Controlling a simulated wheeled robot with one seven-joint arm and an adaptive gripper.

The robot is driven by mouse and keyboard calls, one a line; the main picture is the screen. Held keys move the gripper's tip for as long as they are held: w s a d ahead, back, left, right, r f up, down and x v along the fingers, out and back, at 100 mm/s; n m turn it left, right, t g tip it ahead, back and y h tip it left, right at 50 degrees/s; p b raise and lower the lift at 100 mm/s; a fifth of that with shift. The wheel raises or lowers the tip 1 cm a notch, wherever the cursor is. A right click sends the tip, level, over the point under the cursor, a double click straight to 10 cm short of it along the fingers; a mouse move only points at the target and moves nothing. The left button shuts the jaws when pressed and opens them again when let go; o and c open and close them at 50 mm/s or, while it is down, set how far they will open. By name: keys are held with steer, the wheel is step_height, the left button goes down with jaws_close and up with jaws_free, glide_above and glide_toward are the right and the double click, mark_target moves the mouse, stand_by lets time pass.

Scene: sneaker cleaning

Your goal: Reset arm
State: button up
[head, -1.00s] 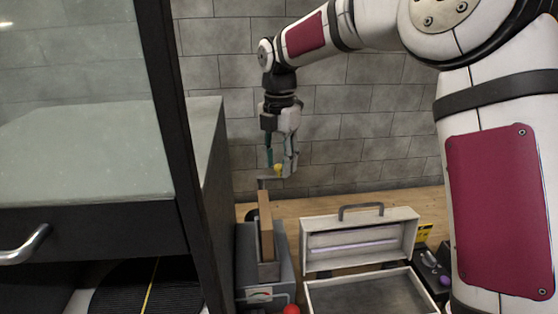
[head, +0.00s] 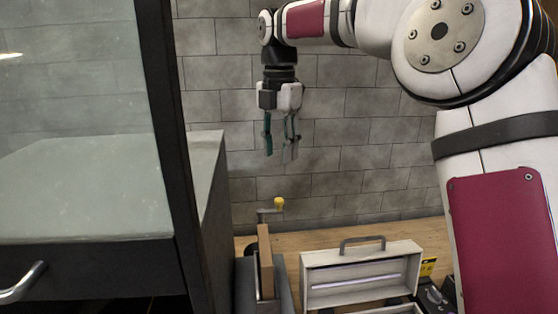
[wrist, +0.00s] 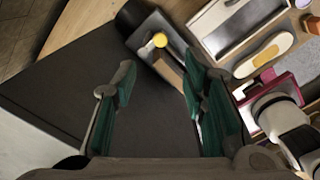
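My gripper (head: 281,152) hangs in the air in the head view, fingers pointing down, with a gap between them and nothing held. In the wrist view the two green-padded fingers (wrist: 160,105) are spread apart. Below the gripper in the head view is a crank with a yellow knob (head: 279,202), attached at a grey machine with a brown block (head: 266,262). The gripper is clear of the knob. The yellow knob also shows in the wrist view (wrist: 159,40).
A black cabinet with a glass front (head: 80,120) stands close on the left. A white case with an open lid (head: 362,272) is on the wooden surface at right. A shoe sole (wrist: 263,54) and a red-edged item (wrist: 270,98) show in the wrist view. A tiled wall (head: 370,140) is behind.

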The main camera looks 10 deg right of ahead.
steer(key=shift+r, duration=0.15)
steer(key=s+d+r+m+t, duration=0.1)
steer(key=s+d+m, duration=0.1)
steer(key=s+m, duration=0.35)
steer(key=s+d+m+t+h, duration=0.1)
steer(key=s+d+m, duration=0.1)
steer(key=s+m, duration=0.35)
steer(key=s+d+r+m+t, duration=0.1)
steer(key=s+d+m, duration=0.2)
steer(key=s, duration=0.4)
steer(key=s+d+f+m+t, duration=0.1)
steer(key=s+d+f+m, duration=0.1)
steer(key=s+f+m, duration=0.2)
steer(key=s+d+f+m+t+y, duration=0.1)
steer(key=s+f+m, duration=0.3)
steer(key=s+m, duration=0.5)
steer(key=shift+s+d+f, duration=0.2)
steer(key=shift+s+d, duration=0.5)
steer(key=shift+s, duration=0.05)
